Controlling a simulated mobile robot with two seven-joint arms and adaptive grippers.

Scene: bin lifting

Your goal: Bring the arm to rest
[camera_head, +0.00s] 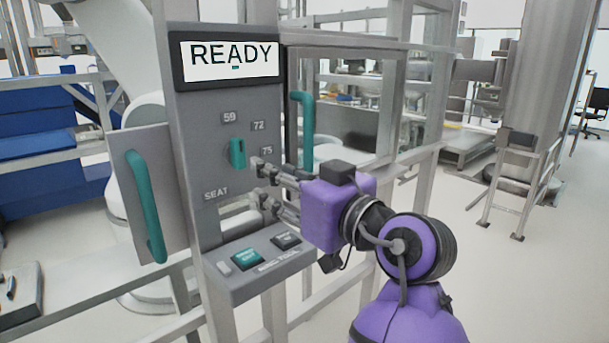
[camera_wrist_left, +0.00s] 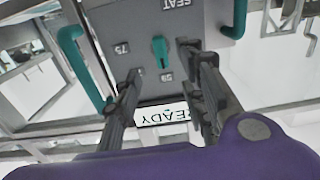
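A teal knob (camera_head: 237,153) stands on the front of a grey control panel (camera_head: 205,130), among the labels 59, 72, 75 and SEAT. It also shows in the left wrist view (camera_wrist_left: 160,49), where the panel appears upside down. My left gripper (camera_head: 261,179) is in front of the panel, just right of the knob in the head view. Its fingers are spread with nothing between them. In the left wrist view the open fingers (camera_wrist_left: 161,64) point toward the panel, with the knob seen between their tips. They look clear of the knob. My right gripper is not in view.
A screen (camera_head: 230,60) above reads READY. Below is a ledge (camera_head: 258,262) with a teal button (camera_head: 247,257) and a dark one (camera_head: 286,241). Teal handles flank the panel at left (camera_head: 146,205) and right (camera_head: 305,130). Metal frame rails surround it; floor at right is open.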

